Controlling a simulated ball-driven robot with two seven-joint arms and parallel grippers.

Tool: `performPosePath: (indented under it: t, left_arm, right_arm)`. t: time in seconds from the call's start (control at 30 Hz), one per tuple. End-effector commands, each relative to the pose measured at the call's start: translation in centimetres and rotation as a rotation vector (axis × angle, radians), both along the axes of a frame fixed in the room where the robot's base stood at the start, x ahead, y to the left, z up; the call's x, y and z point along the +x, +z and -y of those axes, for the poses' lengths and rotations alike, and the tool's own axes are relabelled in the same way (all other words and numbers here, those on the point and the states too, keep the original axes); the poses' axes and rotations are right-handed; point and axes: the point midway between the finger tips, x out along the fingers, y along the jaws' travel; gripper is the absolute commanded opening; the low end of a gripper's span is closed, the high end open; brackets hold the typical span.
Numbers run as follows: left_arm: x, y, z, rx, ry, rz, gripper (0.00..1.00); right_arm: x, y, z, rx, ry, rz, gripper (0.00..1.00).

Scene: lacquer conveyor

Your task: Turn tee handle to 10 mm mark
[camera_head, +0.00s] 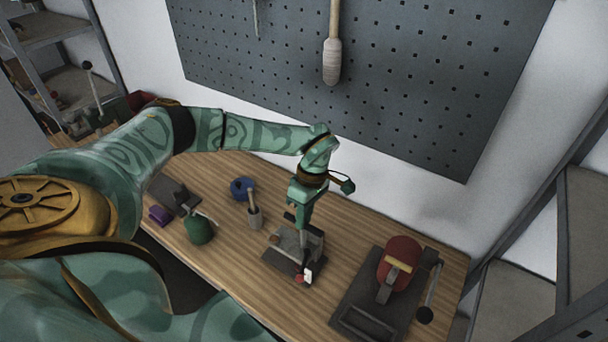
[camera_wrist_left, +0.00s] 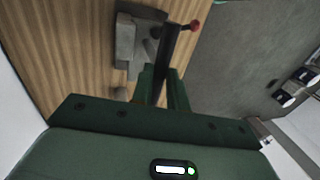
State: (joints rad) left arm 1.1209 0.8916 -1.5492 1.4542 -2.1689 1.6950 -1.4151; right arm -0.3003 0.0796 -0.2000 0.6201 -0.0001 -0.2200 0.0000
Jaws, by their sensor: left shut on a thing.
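My left gripper (camera_head: 303,218) reaches down over a small grey vise-like fixture (camera_head: 287,263) on a dark base plate on the wooden bench. In the left wrist view, my left gripper (camera_wrist_left: 160,88) is shut on a dark bar that looks like the tee handle (camera_wrist_left: 172,48). A red knob (camera_wrist_left: 193,25) shows close to its far end. The grey fixture (camera_wrist_left: 126,45) lies beside it. In the head view a small white tag (camera_head: 309,276) and a red spot (camera_head: 299,279) show at the fixture's front. No mark scale is readable. My right gripper is not in view.
A red machine (camera_head: 395,254) with a side lever stands to the right on a dark plate. A pegboard (camera_head: 420,75) rises behind the bench.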

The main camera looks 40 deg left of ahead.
Motion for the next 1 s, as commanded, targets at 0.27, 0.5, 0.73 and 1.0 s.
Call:
performPosePath:
  t: [0.27, 0.5, 0.73, 1.0]
  left_arm:
    - [0.1, 0.1, 0.0, 0.000, 0.001, 0.002, 0.38]
    - [0.1, 0.1, 0.0, -0.001, 0.001, 0.001, 0.38]
    - [0.9, 3.0, -0.1, 0.000, 0.002, 0.006, 0.38]
    - [2.9, 10.2, -0.3, 0.000, 0.001, 0.007, 0.38]
  right_arm:
    - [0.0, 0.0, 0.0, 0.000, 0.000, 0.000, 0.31]
    - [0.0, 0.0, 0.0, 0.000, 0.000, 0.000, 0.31]
    - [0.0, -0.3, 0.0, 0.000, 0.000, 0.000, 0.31]
    - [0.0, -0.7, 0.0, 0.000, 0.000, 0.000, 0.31]
